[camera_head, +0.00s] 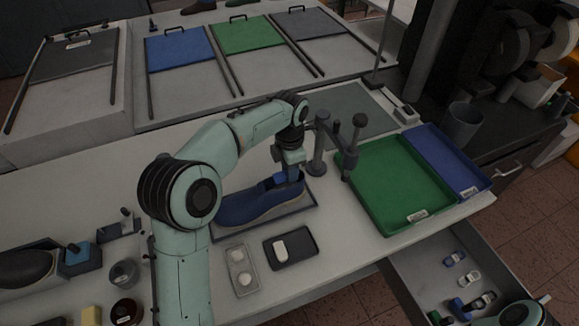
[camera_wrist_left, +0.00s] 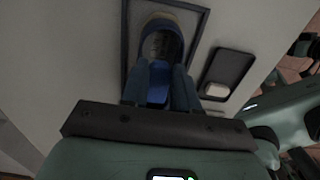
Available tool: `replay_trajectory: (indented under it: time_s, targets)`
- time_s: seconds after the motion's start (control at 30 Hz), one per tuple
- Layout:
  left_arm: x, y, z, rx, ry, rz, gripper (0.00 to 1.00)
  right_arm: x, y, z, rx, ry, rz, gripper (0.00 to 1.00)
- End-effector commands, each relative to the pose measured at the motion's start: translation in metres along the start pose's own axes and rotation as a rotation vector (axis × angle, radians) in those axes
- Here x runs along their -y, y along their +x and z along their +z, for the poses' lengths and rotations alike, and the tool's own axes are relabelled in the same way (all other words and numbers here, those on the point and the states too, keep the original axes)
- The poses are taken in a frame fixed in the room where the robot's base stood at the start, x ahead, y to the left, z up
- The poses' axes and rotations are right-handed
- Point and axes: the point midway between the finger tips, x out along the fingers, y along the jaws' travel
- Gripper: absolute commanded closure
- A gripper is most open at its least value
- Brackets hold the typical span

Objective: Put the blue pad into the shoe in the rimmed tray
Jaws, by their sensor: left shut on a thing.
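A blue shoe (camera_head: 258,204) lies in a dark-rimmed tray (camera_head: 312,203) on the table. In the left wrist view the shoe (camera_wrist_left: 172,20) shows its opening ahead of the fingers, inside the tray rim (camera_wrist_left: 203,35). My left gripper (camera_head: 289,178) is at the heel end of the shoe, over its opening. It is shut on the blue pad (camera_wrist_left: 158,88), which shows between the two fingers. The pad's far end is at the shoe opening; how deep it reaches is hard to tell. My right gripper is not clearly visible.
A small black tray (camera_head: 302,256) with a white block and a grey tray (camera_head: 240,272) with round pieces lie in front. A dark post stand (camera_head: 317,155) is close right of the gripper. Green (camera_head: 398,185) and blue (camera_head: 440,150) trays stand farther right, above an open drawer (camera_head: 420,285).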

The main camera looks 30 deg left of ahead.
Motion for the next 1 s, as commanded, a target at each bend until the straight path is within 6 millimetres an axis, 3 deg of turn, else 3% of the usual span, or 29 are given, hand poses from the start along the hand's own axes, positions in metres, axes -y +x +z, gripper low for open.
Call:
replay_trajectory:
  time_s: [0.27,0.3,0.37,0.73,1.0]
  targets:
    - [0.000,0.000,0.000,-0.001,0.000,0.000,0.99,0.000,0.000,0.000,0.000,0.000,0.000,0.65]
    - [0.000,0.000,0.000,-0.001,0.000,0.000,0.58,0.000,0.000,0.000,0.000,0.000,0.000,0.65]
    - [0.000,0.000,0.000,-0.001,0.000,0.000,0.41,0.000,0.000,0.000,0.000,0.000,0.000,0.65]
    - [0.000,-0.003,0.000,0.000,0.000,0.000,0.41,0.001,-0.002,-0.001,-0.002,-0.001,-0.001,0.65]
    - [-0.001,-0.024,0.001,0.000,0.000,0.001,0.41,0.009,-0.016,-0.010,-0.013,-0.005,-0.005,0.65]
